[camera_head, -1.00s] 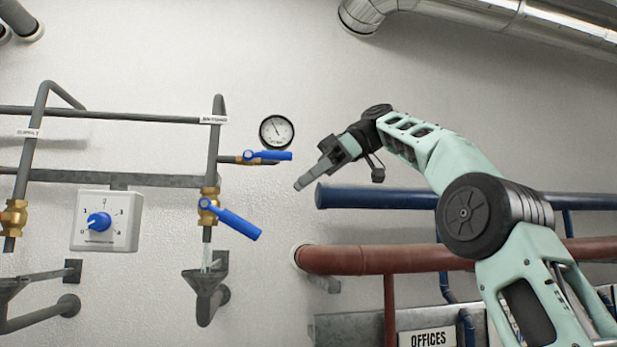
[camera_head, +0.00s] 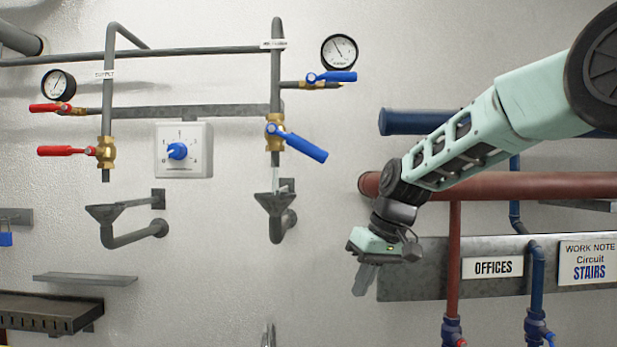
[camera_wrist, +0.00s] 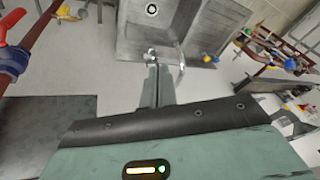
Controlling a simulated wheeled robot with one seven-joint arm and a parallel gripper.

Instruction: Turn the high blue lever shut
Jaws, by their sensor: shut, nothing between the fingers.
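The high blue lever (camera_head: 336,76) sits on a small brass valve beside the right-hand gauge in the head view. It points right, nearly level, in line with its short side pipe. A second, larger blue lever (camera_head: 304,147) is lower, on a brass valve on the vertical pipe, and slants down to the right. My gripper (camera_head: 364,279) is shut and empty, pointing down, well below and a little right of both levers, touching neither. In the wrist view my closed fingers (camera_wrist: 157,88) show at the centre; neither of these two levers can be made out there.
A round gauge (camera_head: 339,51) is just above the high lever. Red levers (camera_head: 67,151) are at the left. A dial box (camera_head: 184,150) and drain funnels (camera_head: 275,203) are on the wall. A red pipe (camera_head: 500,186) and blue pipe (camera_head: 400,122) run at right, near my arm.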

